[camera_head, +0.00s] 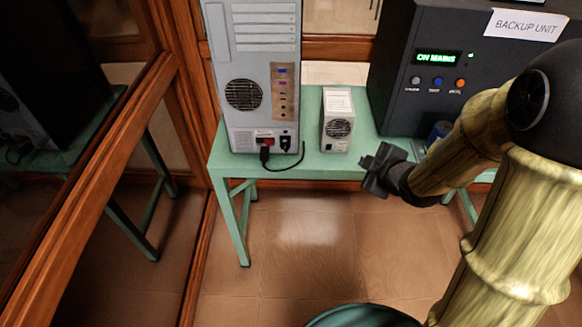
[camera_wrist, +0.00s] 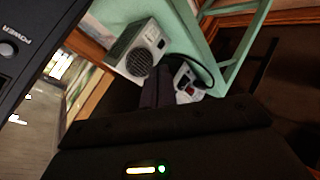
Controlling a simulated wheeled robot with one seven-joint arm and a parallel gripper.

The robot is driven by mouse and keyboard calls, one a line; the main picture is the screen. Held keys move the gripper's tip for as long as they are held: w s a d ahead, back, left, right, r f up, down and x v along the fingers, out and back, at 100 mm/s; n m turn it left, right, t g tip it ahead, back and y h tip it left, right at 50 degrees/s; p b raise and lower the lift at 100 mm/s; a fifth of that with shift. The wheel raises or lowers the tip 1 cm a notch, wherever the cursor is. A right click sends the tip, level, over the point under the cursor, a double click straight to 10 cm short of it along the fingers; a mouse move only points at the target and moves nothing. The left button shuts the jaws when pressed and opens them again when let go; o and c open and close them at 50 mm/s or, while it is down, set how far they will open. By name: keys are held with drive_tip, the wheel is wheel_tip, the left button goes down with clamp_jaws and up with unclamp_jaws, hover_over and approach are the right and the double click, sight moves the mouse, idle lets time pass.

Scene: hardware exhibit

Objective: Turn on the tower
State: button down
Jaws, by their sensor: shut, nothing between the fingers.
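The tower (camera_head: 252,75) is a tall grey computer case at the left end of the green table. Its back faces me, with a round fan grille, a column of ports, a small red switch (camera_head: 265,142) and a black plugged-in power cable (camera_head: 265,155). My gripper (camera_head: 370,170) is to the right of the tower, in front of the table's front edge and apart from everything. Its fingers are shut and empty. In the wrist view my gripper (camera_wrist: 157,88) points towards the tower's back (camera_wrist: 186,82), which is partly hidden by the fingers.
A small beige box with a fan (camera_head: 338,125) stands on the table (camera_head: 308,170) between the tower and the black backup unit (camera_head: 400,60). The unit's display reads "ON MAINS". A wood-framed glass panel (camera_head: 110,150) bounds the left side. Floor before the table is clear.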

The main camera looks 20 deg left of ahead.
drive_tip(key=s+a+f+n+y+b, duration=0.1)
drive_tip(key=a+f+n+y+b, duration=0.1)
drive_tip(key=a+n+y, duration=0.2)
drive_tip(key=s+a+f+n+g+y+b, duration=0.1)
drive_tip(key=a+f+n+y+b, duration=0.1)
drive_tip(key=a+n, duration=0.4)
drive_tip(key=shift+s+a+f+y+b, duration=0.15)
drive_tip(key=shift+s+a+y+b, duration=0.1)
drive_tip(key=shift+a+y+b, duration=0.5)
drive_tip(key=shift+w+d+g, duration=0.1)
drive_tip(key=shift+d+g, duration=0.05)
drive_tip(key=shift+g, duration=0.15)
approach(282, 149)
drive_tip(key=a, duration=0.5)
drive_tip(key=shift+w+f+p, duration=0.2)
drive_tip(key=shift+w+f, duration=0.15)
drive_tip(key=shift+w, duration=0.25)
drive_tip(key=shift+w+f+p, duration=0.15)
drive_tip(key=shift+w+f, duration=0.2)
drive_tip(key=shift+w, duration=0.3)
drive_tip(key=shift+w+a, duration=0.1)
drive_tip(key=shift+w, duration=0.05)
drive_tip(key=shift+f+b, duration=0.25)
drive_tip(key=shift+b, duration=0.15)
